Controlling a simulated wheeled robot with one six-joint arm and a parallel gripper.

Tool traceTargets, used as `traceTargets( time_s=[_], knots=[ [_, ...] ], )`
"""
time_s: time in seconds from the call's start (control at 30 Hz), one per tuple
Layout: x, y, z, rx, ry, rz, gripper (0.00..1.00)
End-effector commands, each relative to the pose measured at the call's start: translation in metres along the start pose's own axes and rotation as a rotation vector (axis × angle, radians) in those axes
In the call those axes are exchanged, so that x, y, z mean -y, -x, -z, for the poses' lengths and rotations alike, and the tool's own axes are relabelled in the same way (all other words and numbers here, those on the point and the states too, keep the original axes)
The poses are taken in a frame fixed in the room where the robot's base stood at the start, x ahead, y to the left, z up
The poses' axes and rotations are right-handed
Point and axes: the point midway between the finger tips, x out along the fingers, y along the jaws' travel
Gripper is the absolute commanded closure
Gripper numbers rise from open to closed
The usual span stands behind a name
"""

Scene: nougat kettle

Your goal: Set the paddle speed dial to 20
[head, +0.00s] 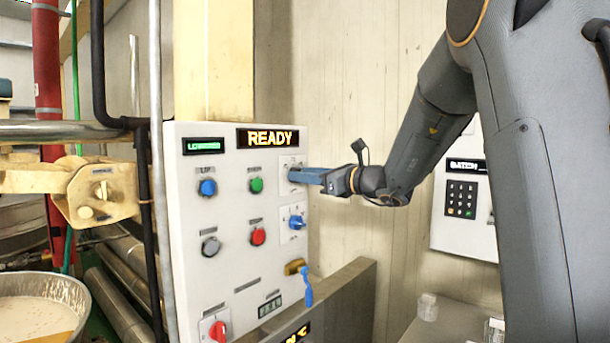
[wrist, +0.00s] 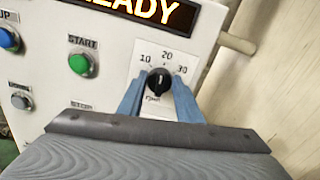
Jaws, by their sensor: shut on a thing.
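The paddle speed dial is a small black knob (wrist: 158,83) on a white plate marked 10, 20 and 30, with r/min below. A pale mark on the knob appears to point up, roughly towards 20; its exact setting is too small to tell. My gripper (head: 294,175) reaches the upper right of the white control panel (head: 236,200) from the right. Its blue fingers are shut on the dial, one on each side, as the wrist view shows. In the head view the fingers hide the dial.
Green (head: 256,185), red (head: 258,236) and blue (head: 208,187) buttons sit to the left. A READY display (head: 268,138) is above. A keypad box (head: 462,200) hangs at right.

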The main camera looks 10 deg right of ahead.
Motion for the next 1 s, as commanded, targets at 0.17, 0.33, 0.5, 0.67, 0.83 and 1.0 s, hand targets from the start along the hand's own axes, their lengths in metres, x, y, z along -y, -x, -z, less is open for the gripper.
traceTargets(
  time_s=[0.17, 0.33, 0.5, 0.67, 0.83, 1.0],
  knots=[
    [0.0005, 0.0001, -0.0001, 0.000, -0.081, 0.000, 0.91],
    [0.0007, 0.0001, 0.0002, -0.001, -0.125, 0.000, 0.91],
    [0.0008, 0.0001, 0.0004, -0.001, -0.141, 0.000, 0.91],
    [0.0008, 0.0001, 0.0005, -0.001, -0.143, 0.000, 0.91],
    [0.0008, 0.0002, 0.0006, -0.001, -0.143, 0.000, 0.91],
    [0.0008, 0.0001, 0.0004, 0.000, -0.142, 0.000, 0.51]
  ],
)
